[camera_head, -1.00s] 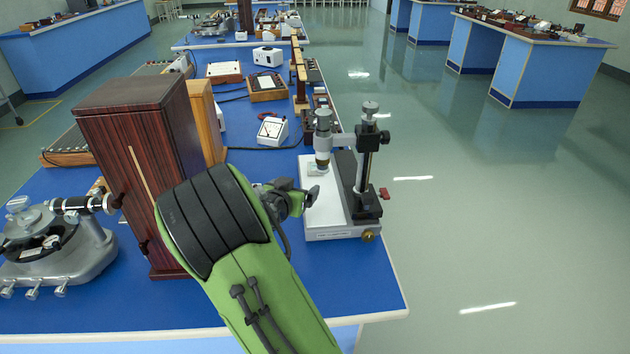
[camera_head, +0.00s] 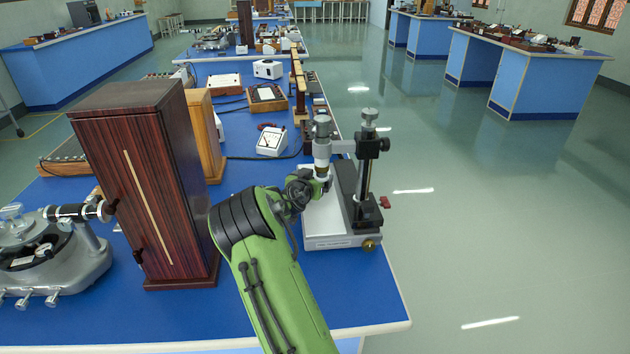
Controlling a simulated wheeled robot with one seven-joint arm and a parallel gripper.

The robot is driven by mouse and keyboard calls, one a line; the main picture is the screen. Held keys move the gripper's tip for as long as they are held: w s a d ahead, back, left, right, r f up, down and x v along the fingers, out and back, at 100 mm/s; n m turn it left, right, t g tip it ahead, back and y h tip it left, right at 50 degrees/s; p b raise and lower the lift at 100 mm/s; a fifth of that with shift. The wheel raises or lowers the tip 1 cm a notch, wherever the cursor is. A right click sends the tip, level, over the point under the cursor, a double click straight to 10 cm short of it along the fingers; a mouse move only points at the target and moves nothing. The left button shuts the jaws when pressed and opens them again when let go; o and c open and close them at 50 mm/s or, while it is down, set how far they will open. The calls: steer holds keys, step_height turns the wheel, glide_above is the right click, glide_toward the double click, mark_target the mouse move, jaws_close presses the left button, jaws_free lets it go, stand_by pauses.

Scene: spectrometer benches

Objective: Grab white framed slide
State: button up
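My gripper (camera_head: 322,184) is at the left side of the white microscope base (camera_head: 340,235), just below the lens tube (camera_head: 321,150). My own wrist and gripper cover the spot under the tube, so the white framed slide is hidden now. I cannot tell whether the fingers are open, shut, or touching the slide. The black focusing post (camera_head: 366,175) of the microscope stands upright to the right of my gripper.
A tall dark wooden box (camera_head: 145,185) stands left of my arm, with a metal spectrometer (camera_head: 45,255) beyond it. A white meter (camera_head: 271,141) lies behind the gripper. The front right of the blue bench (camera_head: 350,290) is clear. The floor to the right is open.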

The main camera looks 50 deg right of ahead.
steer(key=shift+r, duration=0.1)
steer(key=c, duration=1.3)
